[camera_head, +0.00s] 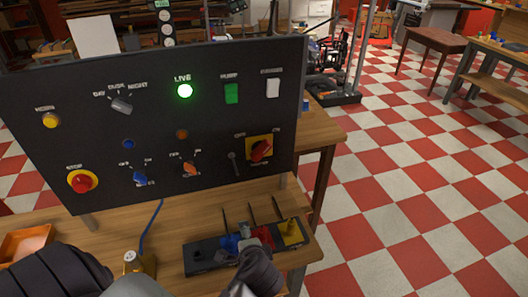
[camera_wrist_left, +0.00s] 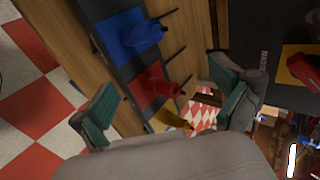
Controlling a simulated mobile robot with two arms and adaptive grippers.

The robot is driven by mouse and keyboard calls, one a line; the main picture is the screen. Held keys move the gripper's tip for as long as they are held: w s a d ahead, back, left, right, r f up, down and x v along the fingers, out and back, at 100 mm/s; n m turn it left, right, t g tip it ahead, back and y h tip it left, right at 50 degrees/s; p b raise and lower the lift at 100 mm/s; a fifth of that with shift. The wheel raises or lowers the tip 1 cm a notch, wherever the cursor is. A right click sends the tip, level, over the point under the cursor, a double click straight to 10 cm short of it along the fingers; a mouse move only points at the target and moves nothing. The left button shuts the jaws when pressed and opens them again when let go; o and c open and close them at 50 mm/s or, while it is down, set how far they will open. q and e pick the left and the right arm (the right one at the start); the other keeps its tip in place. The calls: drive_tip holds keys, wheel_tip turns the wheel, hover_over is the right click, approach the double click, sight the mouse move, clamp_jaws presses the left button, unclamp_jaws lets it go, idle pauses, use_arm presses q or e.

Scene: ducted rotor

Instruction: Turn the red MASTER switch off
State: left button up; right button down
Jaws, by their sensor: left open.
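The red MASTER switch (camera_head: 261,150) is a rotary handle on a yellow plate at the lower right of the black upright panel (camera_head: 215,60). Its handle slants up to the right. It also shows at the right edge of the left wrist view (camera_wrist_left: 302,68). My left gripper (camera_head: 250,254) is low in front of the panel, over the connector strip and apart from the switch. In the left wrist view its fingers (camera_wrist_left: 160,80) are spread wide, and nothing is gripped. The green LIVE lamp (camera_head: 185,91) is lit. My right gripper is not identifiable in these views.
A black strip (camera_head: 203,256) with blue, red (camera_head: 264,236) and yellow (camera_head: 292,233) blocks and plugs lies on the wooden table below the switch. Thin dark rods stand behind it. An orange tray (camera_head: 24,243) sits at left. Other knobs and the red STOP button (camera_head: 82,182) are on the panel.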

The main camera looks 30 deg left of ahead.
use_arm(q)
drive_tip(key=w+r+m+t+y, duration=0.2)
drive_tip(key=w+r+m+y, duration=0.15)
drive_tip(key=w+r, duration=0.2)
drive_tip(key=m+t+y, duration=0.3)
drive_tip(key=m, duration=0.2)
approach(262, 154)
drive_tip(key=p+x, duration=0.4)
drive_tip(key=x, duration=0.5)
drive_tip(key=shift+w+a+r, duration=0.1)
drive_tip(key=shift+w+a, duration=0.5)
drive_tip(key=shift+a, duration=0.1)
use_arm(e)
wheel_tip(262, 154, up, 4)
drive_tip(key=shift+w, duration=0.1)
